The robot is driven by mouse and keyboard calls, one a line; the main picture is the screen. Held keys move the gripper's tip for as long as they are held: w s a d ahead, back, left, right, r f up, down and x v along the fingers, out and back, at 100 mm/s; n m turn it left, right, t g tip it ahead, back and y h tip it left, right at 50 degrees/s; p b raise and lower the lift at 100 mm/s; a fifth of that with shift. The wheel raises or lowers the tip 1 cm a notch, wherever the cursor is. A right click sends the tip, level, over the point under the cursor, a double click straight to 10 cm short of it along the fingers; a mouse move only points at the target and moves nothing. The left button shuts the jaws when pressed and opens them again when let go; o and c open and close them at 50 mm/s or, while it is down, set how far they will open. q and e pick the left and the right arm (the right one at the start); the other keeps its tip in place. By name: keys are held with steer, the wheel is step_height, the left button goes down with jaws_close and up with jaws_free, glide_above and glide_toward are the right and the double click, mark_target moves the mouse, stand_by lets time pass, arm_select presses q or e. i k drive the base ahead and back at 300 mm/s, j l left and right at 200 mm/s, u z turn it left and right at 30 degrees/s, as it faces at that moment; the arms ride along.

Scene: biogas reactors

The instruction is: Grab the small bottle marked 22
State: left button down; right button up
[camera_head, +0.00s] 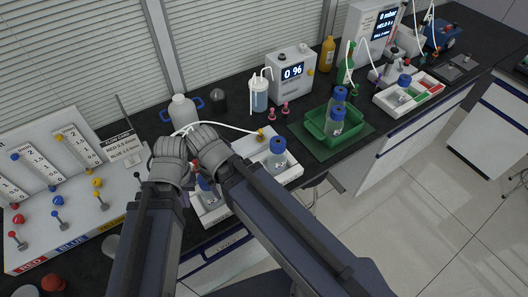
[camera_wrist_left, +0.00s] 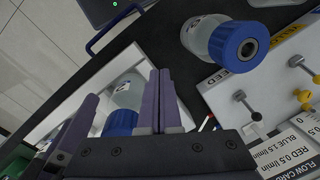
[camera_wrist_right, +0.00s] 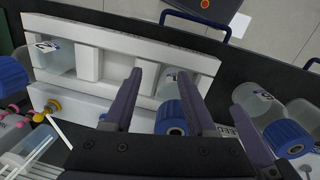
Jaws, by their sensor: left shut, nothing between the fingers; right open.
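Several small clear bottles with blue caps and white labels are in view; I cannot read a 22 with certainty on any. One bottle (camera_head: 278,158) stands in the white rack (camera_head: 292,171), its label too small to read. Another rack bottle (camera_wrist_right: 170,84) shows in the right wrist view, between and beyond the open, empty fingers of my right gripper (camera_wrist_right: 161,80). My left gripper (camera_wrist_left: 161,80) is shut and empty, beside a bottle (camera_wrist_left: 126,97) at its left. In the head view my wrists hide most of both grippers.
Other capped bottles stand near the rack (camera_wrist_right: 267,110). A green basket (camera_head: 316,124) holds bottles further right. A valve panel (camera_head: 70,195) stands at left. A white tube passes behind my wrists. A white jug (camera_head: 181,108) and a 0 % device (camera_head: 291,82) stand behind.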

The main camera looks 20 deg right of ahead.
mark_target(276, 163)
steer(key=k+l+z, duration=0.1)
steer(key=k+l, duration=0.25)
steer(key=l, duration=0.3)
steer(key=k+l+z, duration=0.15)
steer(key=l, duration=0.2)
